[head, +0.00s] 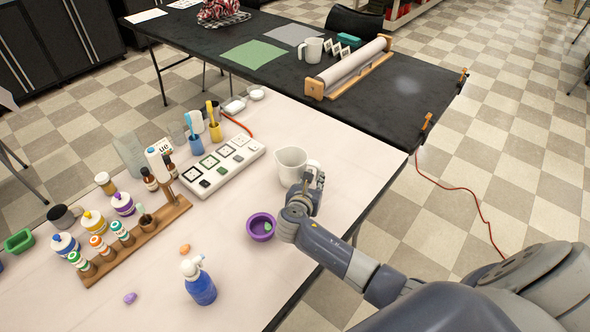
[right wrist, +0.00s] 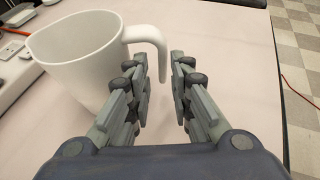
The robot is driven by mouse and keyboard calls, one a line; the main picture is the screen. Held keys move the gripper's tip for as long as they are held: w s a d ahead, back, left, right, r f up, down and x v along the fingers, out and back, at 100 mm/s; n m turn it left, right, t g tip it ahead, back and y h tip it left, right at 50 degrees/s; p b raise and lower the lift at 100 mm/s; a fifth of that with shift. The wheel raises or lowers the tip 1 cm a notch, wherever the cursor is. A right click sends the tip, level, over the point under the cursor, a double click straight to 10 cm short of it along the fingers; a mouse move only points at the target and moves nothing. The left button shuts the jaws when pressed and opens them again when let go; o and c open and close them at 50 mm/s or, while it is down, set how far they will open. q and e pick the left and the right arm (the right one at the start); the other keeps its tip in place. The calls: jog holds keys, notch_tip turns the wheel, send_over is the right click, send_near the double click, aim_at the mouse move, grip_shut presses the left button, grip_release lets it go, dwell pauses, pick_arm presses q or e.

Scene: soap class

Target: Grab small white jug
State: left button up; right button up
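The small white jug (head: 290,165) stands upright on the light table near its right edge. In the right wrist view the jug (right wrist: 78,55) is at the left, and its handle (right wrist: 150,42) points right, close to the fingertips. My right gripper (head: 314,180) is just in front of the jug's handle side. My left gripper is not in view.
A purple bowl (head: 261,227) sits close to my right gripper. A blue spray bottle (head: 199,282) stands at the front. A white sample tray (head: 222,166) and a wooden bottle rack (head: 137,243) are to the left. A black table (head: 395,108) with another white mug (head: 311,50) is behind.

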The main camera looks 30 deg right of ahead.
aim_at(317, 177)
jog(key=x, duration=0.4)
jog(key=shift+d+f, duration=0.15)
jog(key=shift+d, duration=0.1)
jog(key=shift+w+d+f, duration=0.15)
jog(key=shift+w+d, duration=0.05)
jog(key=shift+w, duration=0.05)
grip_shut()
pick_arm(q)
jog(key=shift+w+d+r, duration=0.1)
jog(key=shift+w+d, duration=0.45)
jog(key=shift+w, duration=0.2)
pick_arm(e)
jog(key=shift+s, duration=0.1)
